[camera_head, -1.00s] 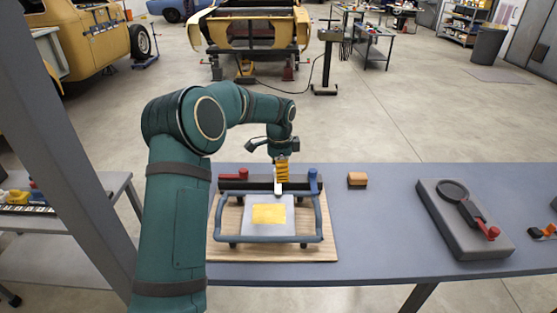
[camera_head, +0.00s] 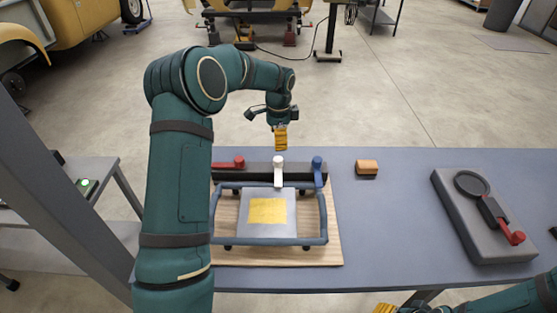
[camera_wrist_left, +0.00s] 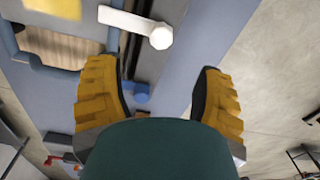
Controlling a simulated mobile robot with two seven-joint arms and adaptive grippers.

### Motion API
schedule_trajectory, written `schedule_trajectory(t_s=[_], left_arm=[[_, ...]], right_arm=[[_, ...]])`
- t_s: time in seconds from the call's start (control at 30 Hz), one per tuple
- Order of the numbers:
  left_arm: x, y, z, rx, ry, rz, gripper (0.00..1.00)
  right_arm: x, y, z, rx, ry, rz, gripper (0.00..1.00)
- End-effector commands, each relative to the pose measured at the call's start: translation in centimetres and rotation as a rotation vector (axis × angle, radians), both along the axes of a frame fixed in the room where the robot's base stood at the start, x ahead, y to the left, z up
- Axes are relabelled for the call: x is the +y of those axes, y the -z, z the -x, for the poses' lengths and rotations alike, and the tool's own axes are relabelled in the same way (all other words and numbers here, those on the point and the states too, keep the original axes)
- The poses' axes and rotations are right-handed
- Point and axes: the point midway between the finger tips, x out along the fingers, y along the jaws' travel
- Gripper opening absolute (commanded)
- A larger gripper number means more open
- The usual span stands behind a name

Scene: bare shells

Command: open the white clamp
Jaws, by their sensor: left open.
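The white clamp (camera_head: 278,174) sits in the middle of a dark bar (camera_head: 258,170). Its lever points toward the front, its end at the back edge of the grey plate with a yellow patch (camera_head: 267,211). In the left wrist view the clamp (camera_wrist_left: 135,22) shows its round knob and flat arm. My left gripper (camera_head: 280,149) is open and empty, above and just behind the clamp, apart from it; its yellow fingers (camera_wrist_left: 160,72) are spread in the wrist view. My right gripper (camera_head: 385,308) is cut off at the bottom edge; its jaws cannot be judged.
A red clamp (camera_head: 228,164) points left and a blue clamp (camera_head: 318,173) points frontward on the same bar. A blue tubular frame (camera_head: 270,241) surrounds the plate on a wooden board (camera_head: 333,240). An orange-brown block (camera_head: 367,167) and a grey fixture (camera_head: 470,225) stand to the right.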

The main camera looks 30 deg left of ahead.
Motion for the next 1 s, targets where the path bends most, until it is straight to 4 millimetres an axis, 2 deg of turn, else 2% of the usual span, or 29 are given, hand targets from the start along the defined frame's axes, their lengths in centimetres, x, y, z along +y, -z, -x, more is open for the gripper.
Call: schedule_trajectory(t_s=[0.03, 0.2, 0.5, 0.7, 0.97, 1.0], left_arm=[[0.0, 1.3, 0.1, 0.004, 0.0, 0.001, 0.68], [0.0, 4.7, 0.0, 0.004, 0.0, 0.002, 0.68], [0.1, 9.2, -0.1, 0.002, 0.0, 0.001, 0.68], [0.1, 10.2, -0.2, -0.001, -0.001, 0.001, 0.68], [0.1, 10.3, -0.2, -0.001, -0.001, 0.001, 0.68], [0.1, 10.3, -0.2, -0.001, -0.001, 0.001, 0.63]], right_arm=[[0.0, 0.2, 0.0, 0.0, 0.0, 0.0, 0.47], [0.0, 0.4, 0.0, 0.0, -0.001, 0.001, 0.47], [0.0, 0.7, 0.0, -0.001, 0.0, 0.001, 0.47], [0.1, 0.7, 0.0, -0.001, 0.0, 0.001, 0.47], [0.1, 0.7, 0.0, 0.0, -0.001, 0.001, 0.47], [0.1, 0.7, 0.0, -0.001, 0.0, 0.001, 0.47]])
